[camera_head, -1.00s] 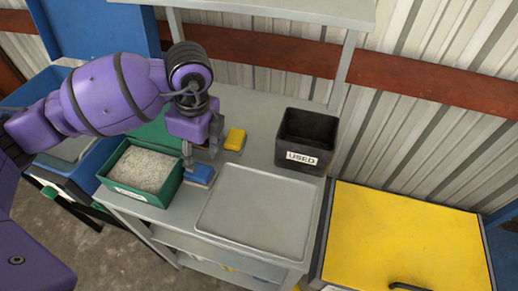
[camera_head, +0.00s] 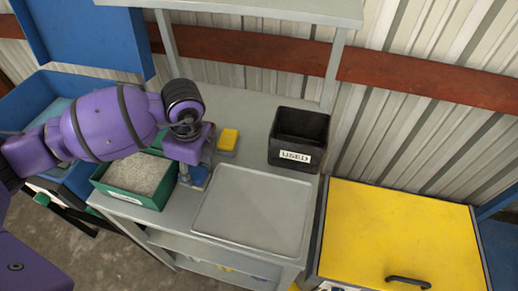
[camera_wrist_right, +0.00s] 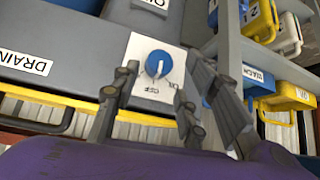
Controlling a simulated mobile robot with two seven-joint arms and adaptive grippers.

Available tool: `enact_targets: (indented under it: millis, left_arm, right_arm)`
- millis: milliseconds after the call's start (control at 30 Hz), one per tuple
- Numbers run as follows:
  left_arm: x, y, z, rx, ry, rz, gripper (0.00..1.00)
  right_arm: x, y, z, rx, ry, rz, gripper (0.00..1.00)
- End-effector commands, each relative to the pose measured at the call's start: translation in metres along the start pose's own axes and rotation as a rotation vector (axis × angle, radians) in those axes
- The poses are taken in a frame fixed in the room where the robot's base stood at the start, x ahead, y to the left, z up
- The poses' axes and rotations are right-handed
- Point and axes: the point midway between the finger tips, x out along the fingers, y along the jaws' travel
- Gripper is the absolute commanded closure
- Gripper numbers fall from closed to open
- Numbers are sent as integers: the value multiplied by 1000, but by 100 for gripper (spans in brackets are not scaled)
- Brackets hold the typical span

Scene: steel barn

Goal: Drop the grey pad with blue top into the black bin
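The grey pad with blue top (camera_head: 199,176) lies on the grey bench, between the green box and the shallow tray. Much of it is hidden beneath my left gripper (camera_head: 193,174), which points down over it with its fingers at the pad. Whether they press on it cannot be made out. The black bin (camera_head: 282,152), labelled USED, stands further right at the back of the bench; its visible inside looks empty. In the right wrist view my right gripper (camera_wrist_right: 155,95) is open and empty, its fingers apart in front of a panel with a blue knob (camera_wrist_right: 158,64).
A green box (camera_head: 113,188) of pale granules stands left of the pad. A pad with yellow top (camera_head: 229,140) lies behind it. The shallow grey tray (camera_head: 250,210) is bare. A yellow-lidded chest (camera_head: 400,235) stands right of the bench. An upper shelf (camera_head: 250,10) overhangs the back.

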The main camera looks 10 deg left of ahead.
Motion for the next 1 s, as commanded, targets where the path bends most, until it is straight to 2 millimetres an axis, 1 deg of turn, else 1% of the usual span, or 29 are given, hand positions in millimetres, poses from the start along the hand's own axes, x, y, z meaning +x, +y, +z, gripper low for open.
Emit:
enact_targets:
  millis: [67, 100, 367, 467, 567, 667, 867, 1000]
  left_arm:
    - [1, 1, 0, 0, 0, 2, 87]
    - [1, 1, 0, 0, 0, 2, 91]
    - [0, 1, 0, 0, 0, 2, 91]
    - [-6, 0, 1, 0, 1, 1, 91]
    - [-15, 0, 3, 0, 0, -1, 91]
    - [-30, 0, 5, 1, 1, -1, 91]
    - [-68, 28, 1, 3, 0, -3, 91]
    - [-97, 51, -1, 4, 0, -5, 91]
  right_arm:
    - [0, 0, 0, 0, 0, 0, 60]
    - [0, 0, 0, 0, 0, 0, 60]
    - [0, 0, 0, 0, 1, 0, 60]
    - [0, 0, 0, 0, 1, 0, 60]
    - [0, 0, 1, 0, 0, 0, 60]
    - [1, 0, 2, -1, -1, 0, 60]
    - [0, 0, -7, 0, 12, 1, 60]
    - [-2, 0, -11, 2, 16, 0, 60]
